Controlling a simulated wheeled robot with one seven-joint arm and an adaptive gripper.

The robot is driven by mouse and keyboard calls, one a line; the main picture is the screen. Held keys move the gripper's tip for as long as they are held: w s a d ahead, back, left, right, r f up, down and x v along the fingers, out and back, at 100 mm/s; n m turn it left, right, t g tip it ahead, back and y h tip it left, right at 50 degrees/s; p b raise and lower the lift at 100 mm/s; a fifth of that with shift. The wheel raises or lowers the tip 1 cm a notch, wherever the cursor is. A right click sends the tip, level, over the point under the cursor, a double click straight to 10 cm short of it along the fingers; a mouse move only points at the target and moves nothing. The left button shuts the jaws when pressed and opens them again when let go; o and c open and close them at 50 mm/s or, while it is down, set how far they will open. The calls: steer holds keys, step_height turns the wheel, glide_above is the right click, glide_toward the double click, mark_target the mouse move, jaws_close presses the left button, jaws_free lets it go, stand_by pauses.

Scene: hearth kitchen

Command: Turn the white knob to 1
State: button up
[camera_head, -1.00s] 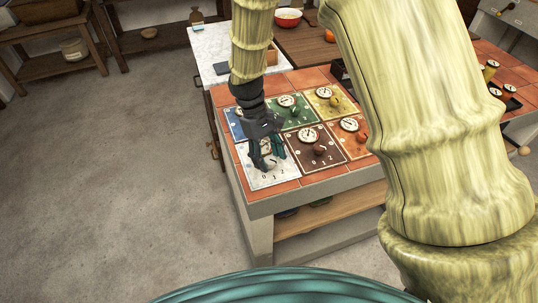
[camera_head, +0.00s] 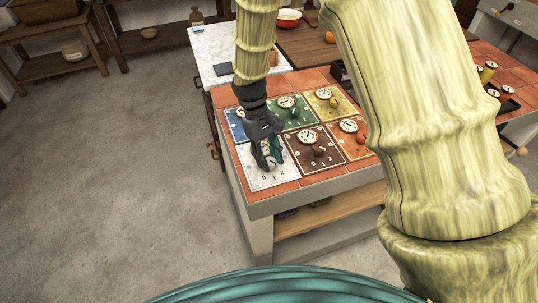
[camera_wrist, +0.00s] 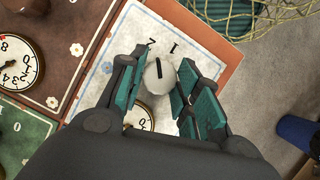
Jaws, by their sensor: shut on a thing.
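The white knob (camera_wrist: 159,78) stands on a white plate (camera_head: 265,180) at the near left corner of the tiled counter. My gripper (camera_head: 268,161) reaches down over this plate and hides the knob in the head view. In the wrist view its teal fingers (camera_wrist: 156,88) are on both sides of the knob, shut on it. A black mark on the knob points up in the wrist view, roughly between the printed 2 and 1. Its exact setting is hard to tell. The plate's round dial (camera_wrist: 136,115) is partly hidden by my gripper.
A brown plate (camera_head: 305,158) with its own dial and knob lies right beside the white one. Blue (camera_head: 236,125), green (camera_head: 298,117), yellow (camera_head: 327,110) and orange (camera_head: 352,147) plates fill the rest of the group. The floor to the left is clear.

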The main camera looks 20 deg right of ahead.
steer(key=m+p, duration=0.1)
steer(key=m, duration=0.1)
steer(key=m+y+p, duration=0.1)
steer(key=m+p, duration=0.1)
steer(key=shift+d+r+y, duration=0.1)
steer(key=shift+r+y, duration=0.1)
steer(key=shift+y, duration=0.1)
steer(key=shift+d+f+m+y+p, duration=0.15)
steer(key=shift+m+y+p, duration=0.6)
steer(key=shift+m, duration=1.15)
steer(key=o, duration=1)
steer(key=v, duration=1.2)
steer(key=shift+s, duration=0.1)
